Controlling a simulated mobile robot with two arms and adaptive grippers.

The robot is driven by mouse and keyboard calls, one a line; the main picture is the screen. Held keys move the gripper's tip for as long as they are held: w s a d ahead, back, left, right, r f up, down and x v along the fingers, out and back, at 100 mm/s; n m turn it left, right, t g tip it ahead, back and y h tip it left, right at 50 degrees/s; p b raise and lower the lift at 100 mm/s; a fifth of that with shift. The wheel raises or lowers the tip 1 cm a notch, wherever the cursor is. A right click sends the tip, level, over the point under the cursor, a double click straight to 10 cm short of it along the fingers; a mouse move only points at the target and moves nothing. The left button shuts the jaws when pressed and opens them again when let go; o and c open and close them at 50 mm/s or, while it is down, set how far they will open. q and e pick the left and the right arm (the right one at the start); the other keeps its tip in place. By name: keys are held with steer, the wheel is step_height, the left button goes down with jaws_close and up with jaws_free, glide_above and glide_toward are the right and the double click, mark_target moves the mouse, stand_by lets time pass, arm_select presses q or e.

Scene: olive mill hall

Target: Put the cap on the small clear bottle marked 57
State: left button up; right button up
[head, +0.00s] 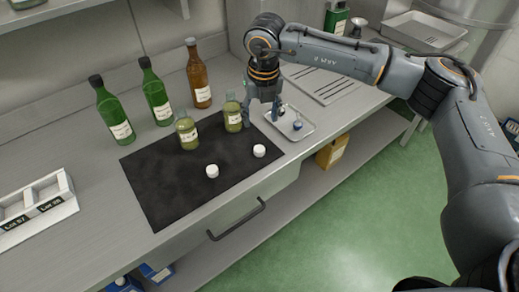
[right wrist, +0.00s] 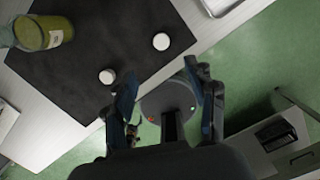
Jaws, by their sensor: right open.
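Two small clear bottles with yellow-green contents stand uncapped-looking on the black mat (head: 165,187): one left (head: 187,134), one right (head: 233,117). Their label marks are too small to read, so I cannot tell which is 57. Two white caps lie on the mat in front of them, a left cap (head: 212,171) and a right cap (head: 259,151). Both caps show in the right wrist view (right wrist: 107,77) (right wrist: 161,41), with one bottle (right wrist: 42,33) at upper left. My right gripper (head: 262,115) is open and empty, fingers down, just right of the right bottle. My left gripper is out of view.
Two green bottles (head: 115,116) (head: 155,95) and a brown bottle (head: 199,78) stand behind the mat. A metal tray (head: 307,133) with small items lies right of the gripper. A white labelled rack (head: 40,212) is at left. The counter's front edge is close to the mat.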

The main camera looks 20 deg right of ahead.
steer(key=shift+f, duration=0.15)
steer(key=p, duration=0.2)
glide_above(260, 149)
steer(key=f, duration=0.8)
steer(key=shift+s+a+f, duration=0.15)
steer(key=shift+s+a, duration=0.05)
steer(key=shift+s, duration=0.05)
steer(key=shift+f+p, duration=0.35)
steer(key=shift+p, duration=0.2)
step_height(260, 149, down, 4)
steer(key=shift+w+d+r+p, duration=0.15)
steer(key=shift+p, duration=0.65)
steer(key=shift+f, duration=0.4)
steer(key=c, duration=0.8)
